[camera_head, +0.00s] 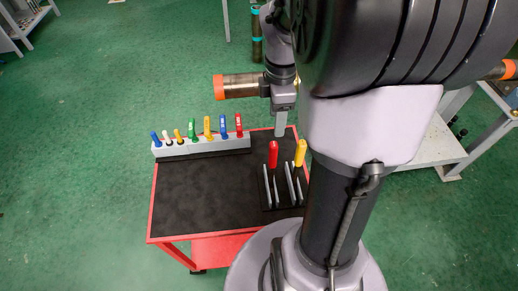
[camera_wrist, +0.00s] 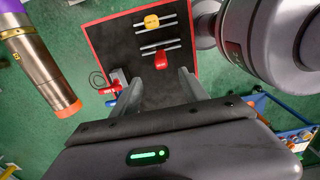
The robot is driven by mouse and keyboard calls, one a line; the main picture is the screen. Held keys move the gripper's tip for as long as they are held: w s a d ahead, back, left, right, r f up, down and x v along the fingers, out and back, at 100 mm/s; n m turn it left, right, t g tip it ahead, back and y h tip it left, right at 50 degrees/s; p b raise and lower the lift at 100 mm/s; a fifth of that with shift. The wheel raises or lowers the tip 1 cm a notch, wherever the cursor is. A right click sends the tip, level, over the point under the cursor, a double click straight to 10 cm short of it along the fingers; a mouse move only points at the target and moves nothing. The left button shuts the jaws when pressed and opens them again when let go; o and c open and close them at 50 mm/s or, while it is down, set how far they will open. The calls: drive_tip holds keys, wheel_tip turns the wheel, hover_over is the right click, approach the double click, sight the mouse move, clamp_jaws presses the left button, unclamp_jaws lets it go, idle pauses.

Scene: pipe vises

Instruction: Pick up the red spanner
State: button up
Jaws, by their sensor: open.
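A red-handled tool (camera_head: 273,154) stands upright in a dark holder with grey rails at the right of the cart top. In the wrist view its red end (camera_wrist: 161,61) shows just beyond my gripper (camera_wrist: 159,90), roughly centred between the fingers. My gripper (camera_head: 281,124) is open and empty, pointing down above the cart's back right edge, behind the red handle and apart from it. Another red-handled tool (camera_head: 239,125) stands at the right end of the grey rack; it shows at the left in the wrist view (camera_wrist: 107,91). I cannot tell which is the spanner.
A yellow-handled tool (camera_head: 300,153) stands beside the red one in the holder. The grey rack (camera_head: 205,147) holds several coloured handles along the cart's back. The black cart top (camera_head: 195,196) is clear at left and front. An orange-ended pipe (camera_head: 240,86) lies behind.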

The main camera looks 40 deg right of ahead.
sight(273, 151)
wheel_tip(273, 151, down, 9)
drive_tip(key=b, duration=0.2)
drive_tip(key=shift+w+b, duration=0.15)
drive_tip(key=shift+b, duration=0.15)
wheel_tip(273, 151, down, 6)
drive_tip(key=shift+a+r+b, duration=0.15)
drive_tip(key=shift+b, duration=1.05)
drive_tip(key=shift+r, duration=0.1)
clamp_jaws()
